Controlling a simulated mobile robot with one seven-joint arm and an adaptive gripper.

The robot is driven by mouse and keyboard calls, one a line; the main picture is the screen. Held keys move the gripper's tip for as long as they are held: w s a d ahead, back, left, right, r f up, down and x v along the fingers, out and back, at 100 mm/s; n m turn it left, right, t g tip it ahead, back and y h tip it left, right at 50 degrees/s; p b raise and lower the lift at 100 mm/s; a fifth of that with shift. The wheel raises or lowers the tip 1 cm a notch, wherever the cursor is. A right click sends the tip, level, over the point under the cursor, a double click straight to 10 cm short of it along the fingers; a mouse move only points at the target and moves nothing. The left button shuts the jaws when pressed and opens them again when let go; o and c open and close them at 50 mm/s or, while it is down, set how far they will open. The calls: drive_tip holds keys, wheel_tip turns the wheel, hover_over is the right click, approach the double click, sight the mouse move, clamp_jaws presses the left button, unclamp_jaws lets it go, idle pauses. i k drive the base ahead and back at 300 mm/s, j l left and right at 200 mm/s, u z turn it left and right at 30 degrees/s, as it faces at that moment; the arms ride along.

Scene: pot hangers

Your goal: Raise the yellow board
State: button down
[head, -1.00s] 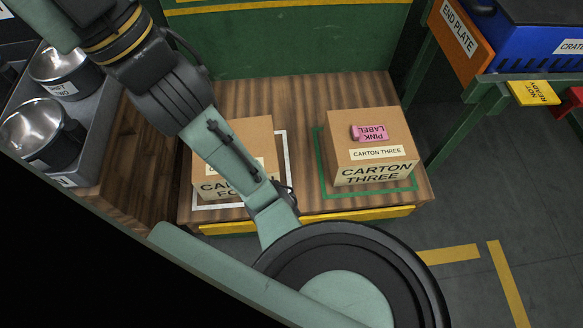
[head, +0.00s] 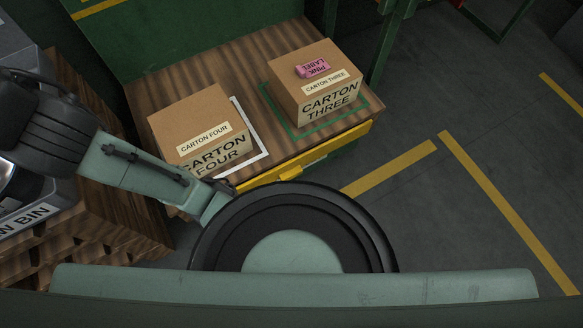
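A yellow board-like strip (head: 340,144) runs along the front edge of the wooden bench (head: 250,52), with a yellow bar or handle on its face. My arm hides its left end. I cannot tell whether this strip is the task's yellow board. The small yellow plate lettered NOT READY, seen earlier, is outside the present view. My arm crosses the lower left of the head view, but my gripper is out of the picture.
A grey bin (head: 40,215) is at left. Open floor with yellow lines (head: 500,200) lies at right.

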sight(287, 170)
drive_tip(key=k+z, duration=0.3)
drive_tip(key=k+l+z, duration=0.1)
drive_tip(key=k+z, duration=0.15)
drive_tip(key=j+z, duration=0.2)
drive_tip(key=j, duration=0.15)
